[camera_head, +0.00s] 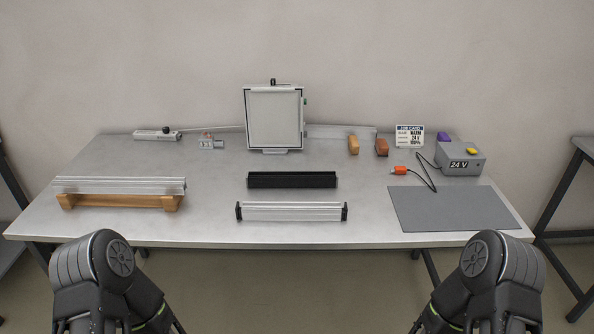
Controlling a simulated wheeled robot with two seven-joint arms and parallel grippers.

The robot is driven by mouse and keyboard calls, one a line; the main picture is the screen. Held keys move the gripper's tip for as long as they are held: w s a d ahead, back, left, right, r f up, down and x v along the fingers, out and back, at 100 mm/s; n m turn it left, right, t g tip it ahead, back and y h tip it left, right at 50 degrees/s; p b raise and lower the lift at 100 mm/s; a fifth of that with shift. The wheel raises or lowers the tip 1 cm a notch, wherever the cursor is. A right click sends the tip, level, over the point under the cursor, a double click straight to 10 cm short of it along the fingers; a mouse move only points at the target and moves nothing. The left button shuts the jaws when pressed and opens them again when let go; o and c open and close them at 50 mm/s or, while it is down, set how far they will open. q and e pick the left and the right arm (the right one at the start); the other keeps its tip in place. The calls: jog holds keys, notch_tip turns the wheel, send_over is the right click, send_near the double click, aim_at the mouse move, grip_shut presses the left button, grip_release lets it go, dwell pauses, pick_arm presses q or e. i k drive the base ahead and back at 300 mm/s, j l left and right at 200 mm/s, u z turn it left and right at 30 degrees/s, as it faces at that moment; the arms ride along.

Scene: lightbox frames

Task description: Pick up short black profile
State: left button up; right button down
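A short black profile (292,180) lies flat on the grey table, left to right, near the middle. A clear or silver profile with black end caps (291,211) lies in front of it, apart from it. Longer silver profiles (119,185) rest on a wooden stand (120,202) at the left. My two arms show at the bottom left and bottom right, below the table's front edge. Neither gripper is in view.
A framed white panel (274,119) stands behind the black profile. A grey mat (453,208) lies at the right, with a grey 24 V box (459,158), an orange connector (400,170) and cable behind it. Wooden blocks (353,144) and a job card (409,137) stand at the back.

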aim_at(328, 179)
jog(key=i+j, duration=0.1)
jog(key=i, duration=1.15)
jog(key=k+z, duration=0.25)
jog(key=z, duration=0.15)
jog(key=k+z, duration=0.35)
